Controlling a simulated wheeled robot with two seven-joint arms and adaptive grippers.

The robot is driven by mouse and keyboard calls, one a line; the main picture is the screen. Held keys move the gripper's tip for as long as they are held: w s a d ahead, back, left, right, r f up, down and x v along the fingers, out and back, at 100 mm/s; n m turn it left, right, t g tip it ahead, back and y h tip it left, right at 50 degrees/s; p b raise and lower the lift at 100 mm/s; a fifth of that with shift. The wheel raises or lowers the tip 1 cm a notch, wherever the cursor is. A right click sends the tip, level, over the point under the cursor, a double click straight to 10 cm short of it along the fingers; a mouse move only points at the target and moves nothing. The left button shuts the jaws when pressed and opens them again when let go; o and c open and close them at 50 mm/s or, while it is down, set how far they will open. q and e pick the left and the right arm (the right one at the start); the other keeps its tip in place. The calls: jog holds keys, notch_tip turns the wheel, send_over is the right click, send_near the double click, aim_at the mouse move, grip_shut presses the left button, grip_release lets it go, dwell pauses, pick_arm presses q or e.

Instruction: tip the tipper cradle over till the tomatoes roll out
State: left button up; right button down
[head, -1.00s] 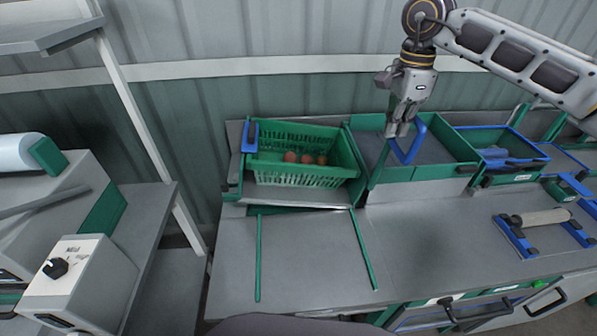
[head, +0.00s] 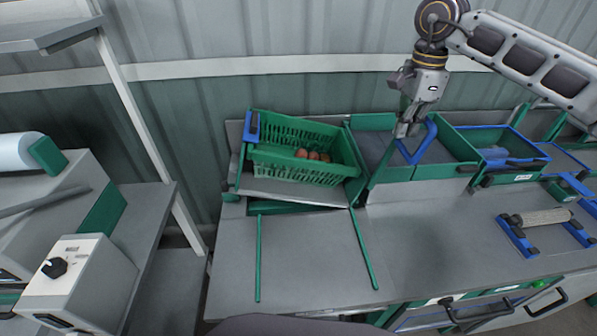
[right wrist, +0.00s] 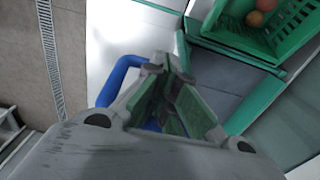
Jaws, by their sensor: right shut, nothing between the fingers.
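The tipper cradle (head: 240,165) holds a green slatted crate (head: 300,130). The crate leans to the right, its left side higher, with a few red tomatoes (head: 313,156) inside toward its right end. The crate and tomatoes (right wrist: 255,18) also show in the right wrist view. A blue bent handle (head: 420,147) stands over the green-walled bin to the right of the crate. My right gripper (head: 404,130) is shut and empty at the handle's left side; in the right wrist view its fingertips (right wrist: 172,68) are close by the blue bar (right wrist: 117,78). Whether they touch it, I cannot tell. My left gripper is out of view.
The green-walled bin (head: 455,145) has a grey floor that looks empty. A blue-rimmed bin (head: 505,130) stands further right. A roller in blue brackets (head: 538,218) lies on the bench. Two green rails (head: 259,258) lie on the clear bench in front of the cradle.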

jog(key=shift+w+d+f, duration=0.15)
jog(key=shift+d+f, duration=0.05)
jog(key=shift+d, duration=0.55)
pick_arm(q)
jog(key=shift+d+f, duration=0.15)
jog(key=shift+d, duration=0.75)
pick_arm(e)
jog(key=shift+w+d+f, duration=0.1)
jog(key=shift+w+d, duration=0.05)
jog(key=shift+d, duration=0.6)
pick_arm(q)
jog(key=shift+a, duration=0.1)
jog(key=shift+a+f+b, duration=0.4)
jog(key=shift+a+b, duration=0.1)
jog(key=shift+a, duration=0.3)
pick_arm(e)
jog(key=shift+w+d+f, duration=0.2)
jog(key=shift+d+f, duration=0.05)
jog(key=shift+d, duration=0.55)
jog(key=shift+w+d+f, duration=0.15)
jog(key=shift+d+f, duration=0.15)
jog(key=shift+d, duration=0.5)
jog(key=shift+w+d+f, duration=0.2)
jog(key=shift+d+f, duration=0.05)
jog(key=shift+d, duration=0.55)
